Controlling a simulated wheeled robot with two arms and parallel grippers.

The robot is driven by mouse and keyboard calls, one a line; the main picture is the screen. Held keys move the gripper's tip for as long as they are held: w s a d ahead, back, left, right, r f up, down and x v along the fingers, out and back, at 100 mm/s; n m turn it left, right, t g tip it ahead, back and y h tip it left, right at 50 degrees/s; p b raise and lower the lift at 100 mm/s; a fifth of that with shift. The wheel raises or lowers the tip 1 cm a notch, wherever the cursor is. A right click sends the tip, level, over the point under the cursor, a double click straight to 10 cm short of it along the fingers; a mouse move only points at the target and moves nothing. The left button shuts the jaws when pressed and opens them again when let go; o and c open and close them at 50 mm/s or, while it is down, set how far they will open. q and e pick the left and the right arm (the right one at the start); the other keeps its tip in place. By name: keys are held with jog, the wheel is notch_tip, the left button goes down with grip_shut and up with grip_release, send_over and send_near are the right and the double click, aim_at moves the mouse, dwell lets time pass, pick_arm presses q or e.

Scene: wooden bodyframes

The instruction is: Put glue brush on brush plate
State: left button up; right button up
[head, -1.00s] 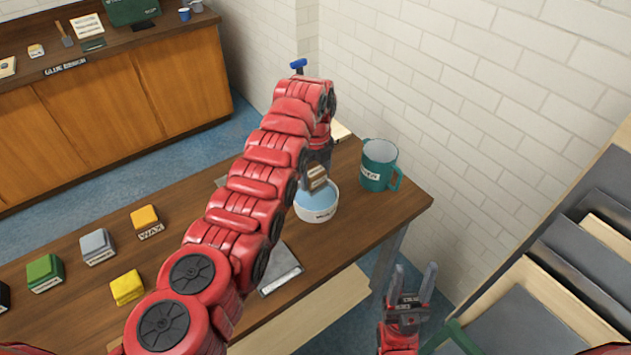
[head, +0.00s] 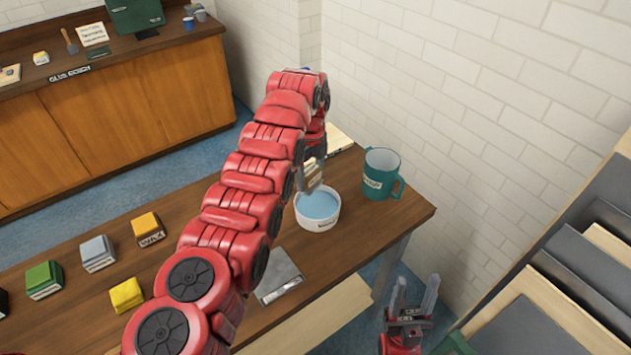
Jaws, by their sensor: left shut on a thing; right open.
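My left gripper (head: 312,182) reaches over the table from the left, pointing down at the back part of a white bowl (head: 317,224) of light blue liquid. It is shut on what seems to be the glue brush, mostly hidden behind my fingers and arm. I cannot tell whether its lower end touches the liquid. A flat grey plate (head: 280,276), perhaps the brush plate, lies on the table in front of the bowl, partly hidden by my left arm. My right gripper (head: 414,292) is open and empty, beyond the table's right end.
A green mug (head: 381,174) stands right of the bowl near the table's (head: 345,250) right edge. Several small coloured blocks, including a yellow one (head: 126,294), lie at left. A rack with grey panels (head: 540,325) stands at right. A white wall closes the back.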

pick_arm(q)
jog(key=shift+w+a+r+n+b, duration=0.15)
jog(key=shift+a+r+n, duration=0.1)
jog(key=shift+a+n, duration=0.8)
jog(key=shift+w+a+r+n+b, duration=0.2)
jog(key=shift+a+n, duration=0.45)
jog(key=shift+n, duration=0.75)
jog(key=shift+w+a+r+n+b, duration=0.15)
jog(key=shift+a+r+n, duration=0.15)
jog(key=shift+a+n, duration=0.75)
